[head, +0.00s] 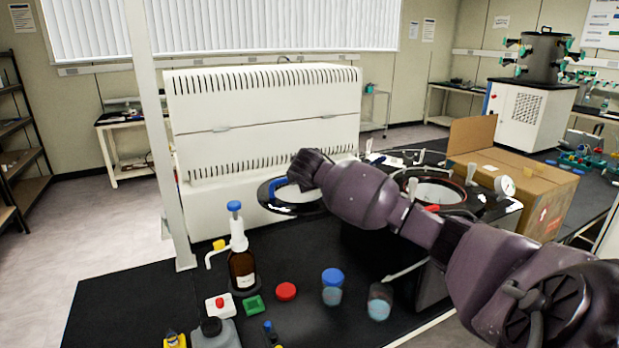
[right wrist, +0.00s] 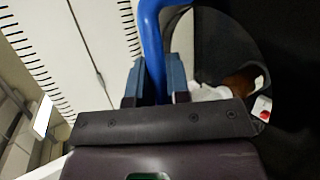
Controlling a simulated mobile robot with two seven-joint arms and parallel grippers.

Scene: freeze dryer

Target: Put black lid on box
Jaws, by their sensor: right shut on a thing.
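The round black lid (head: 292,208) has a blue handle (head: 277,187) and a paler middle. It is in front of the white cabinet in the head view. My right gripper (head: 290,181) reaches it from the right. In the right wrist view, my right gripper (right wrist: 154,82) is shut around the blue handle (right wrist: 152,40), with the dark lid (right wrist: 235,45) beyond it. The dark box (head: 432,285) stands to the right, partly behind my right arm. Its round top opening has a red-edged rim (head: 455,183). The lid is apart from this opening. My left gripper is not in view.
A brown dispenser bottle (head: 242,268), a red cap (head: 286,291), a blue-capped jar (head: 332,290) and a beaker (head: 379,302) stand on the black bench. The white cabinet (head: 265,125) is behind the lid. A cardboard box (head: 535,200) sits right of the opening.

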